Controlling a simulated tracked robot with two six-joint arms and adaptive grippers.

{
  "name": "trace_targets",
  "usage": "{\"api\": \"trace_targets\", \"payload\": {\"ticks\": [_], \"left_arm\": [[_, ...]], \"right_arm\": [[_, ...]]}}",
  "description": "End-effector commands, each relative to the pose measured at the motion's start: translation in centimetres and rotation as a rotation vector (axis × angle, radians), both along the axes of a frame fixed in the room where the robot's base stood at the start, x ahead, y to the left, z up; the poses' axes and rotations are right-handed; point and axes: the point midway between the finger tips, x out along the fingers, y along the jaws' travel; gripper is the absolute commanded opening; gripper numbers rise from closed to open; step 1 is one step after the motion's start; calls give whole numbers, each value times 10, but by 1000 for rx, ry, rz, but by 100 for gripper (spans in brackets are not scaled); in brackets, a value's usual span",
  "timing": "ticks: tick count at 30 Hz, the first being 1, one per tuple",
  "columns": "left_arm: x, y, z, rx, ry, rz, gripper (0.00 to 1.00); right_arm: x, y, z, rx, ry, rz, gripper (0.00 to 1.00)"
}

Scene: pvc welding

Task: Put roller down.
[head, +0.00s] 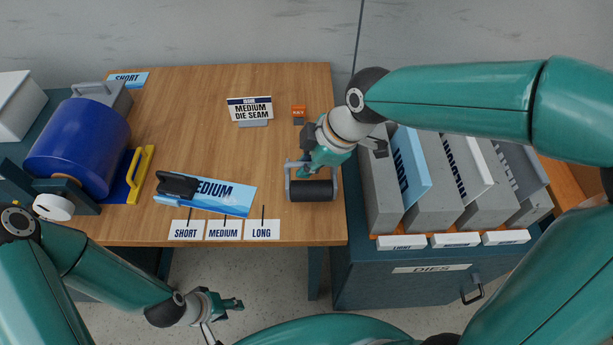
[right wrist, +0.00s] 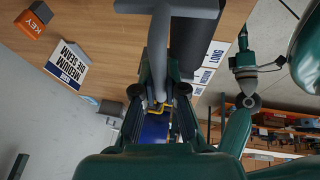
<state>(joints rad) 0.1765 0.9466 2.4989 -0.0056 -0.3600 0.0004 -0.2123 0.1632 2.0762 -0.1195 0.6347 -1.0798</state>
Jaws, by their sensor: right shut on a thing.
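The roller (head: 312,190) has a black cylinder in a grey frame and is over the wooden table's right front part, near its right edge. My right gripper (head: 318,163) is shut on the roller's grey handle, which shows at the top of the right wrist view (right wrist: 165,9). The dark cylinder (right wrist: 194,45) is beside the fingers there. I cannot tell whether the roller touches the table. My left gripper (head: 224,304) is low in the head view, in front of the table and away from the roller; its jaw opening is unclear.
A blue sheet marked MEDIUM (head: 225,195) with a black tool (head: 177,185) on it lies left of the roller. SHORT, MEDIUM and LONG labels line the front edge. A sign (head: 250,109) and orange key block (head: 299,112) stand behind. The dies cabinet (head: 400,290) is at right.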

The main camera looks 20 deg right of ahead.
Motion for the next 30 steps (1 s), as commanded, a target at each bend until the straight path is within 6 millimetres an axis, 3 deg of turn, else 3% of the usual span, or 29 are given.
{"api": "trace_targets", "payload": {"ticks": [11, 20, 21, 24, 30], "left_arm": [[0, 0, -3, 0, 0, 0, 40], [0, 0, -4, 0, 0, 0, 40], [0, 0, -3, 0, 0, 0, 40], [0, 0, -3, 0, 0, 0, 40], [0, 0, -3, 0, 0, 0, 40]], "right_arm": [[0, 0, -42, 0, 2, -2, 0], [0, 0, -45, 1, -2, -1, 0], [0, 0, -45, 0, -1, -1, 17], [0, 0, -45, 0, -1, -1, 34], [0, 0, -44, 0, -1, -1, 35]]}}
